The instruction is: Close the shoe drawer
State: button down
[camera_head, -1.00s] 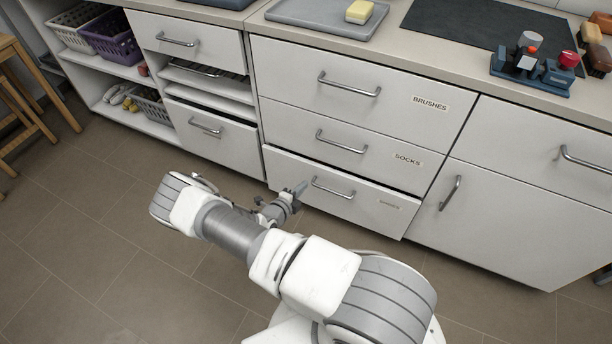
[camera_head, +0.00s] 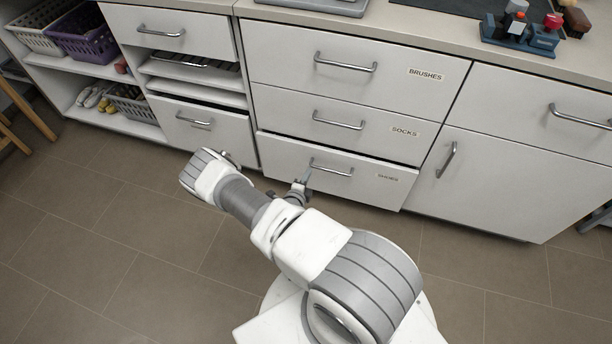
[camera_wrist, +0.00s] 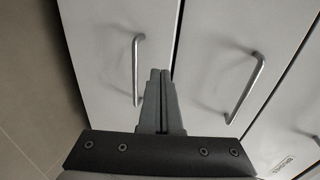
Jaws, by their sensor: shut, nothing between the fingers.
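The shoe drawer (camera_head: 355,181), labelled SHOES, is the lowest white drawer in the middle stack. A thin dark gap shows along its top edge, so it looks slightly ajar. Its metal bar handle (camera_head: 331,168) also shows in the wrist view (camera_wrist: 136,70). My gripper (camera_head: 307,175) is in front of the drawer's left part, by the handle's left end. In the wrist view, my gripper (camera_wrist: 160,72) has its fingers together and empty, over the drawer face between the handle and the drawer's top edge. I cannot tell whether the fingertips touch the face.
The socks drawer (camera_head: 375,129) and brushes drawer (camera_head: 390,73) above look shut. A cabinet door (camera_head: 490,190) stands to the right. At left are another drawer front (camera_head: 215,135) and shelves with baskets (camera_head: 85,38). The tiled floor (camera_head: 130,240) is clear.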

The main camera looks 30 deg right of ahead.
jog(key=b, duration=0.3)
send_near(318, 148)
jog(key=w+d+f, duration=0.1)
jog(key=d, duration=0.1)
jog(key=w+d+f, duration=0.2)
jog(key=shift+f, duration=0.15)
jog(key=shift+w+d, duration=0.25)
jog(key=shift+w, duration=0.1)
jog(key=shift+w+d+f+b, duration=0.1)
jog(key=shift+w+d+b, duration=0.2)
jog(key=shift+d+b, duration=0.1)
jog(key=shift+w+d+b, duration=0.6)
jog(key=shift+w+d, duration=0.1)
jog(key=shift+d, duration=0.05)
jog(key=shift+w+d+r, duration=0.15)
jog(key=shift+w+r, duration=0.05)
jog(key=shift+r, duration=0.2)
